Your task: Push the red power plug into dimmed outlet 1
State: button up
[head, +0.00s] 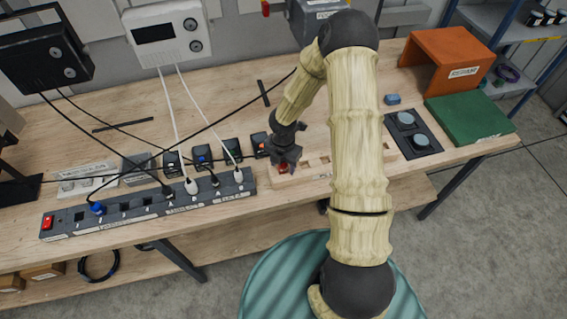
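A long dark power strip (150,207) lies along the front left of the workbench, with a red switch at its left end. Several plugs sit in it: a blue one (97,208) near the left, and white and black ones toward the right. Several sockets in its left half look empty. The outlet numbers are too small to read. My gripper (284,164) points down just right of the strip, over a pale wooden block (300,175). A small red thing, apparently the red plug (283,169), shows at the fingertips. The fingers largely hide it, so I cannot tell whether they grip it.
Cables from a white box (166,32) and a black box (45,55) run down to the strip. Several small dark blocks (202,156) stand behind it. On the right are a dark two-disc panel (413,132), a green slab (470,119) and an orange bin (447,62).

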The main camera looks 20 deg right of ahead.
jog(key=c, duration=1)
jog(key=shift+r+p, duration=2.45)
jog(key=shift+r, duration=0.1)
jog(key=shift+f, duration=0.1)
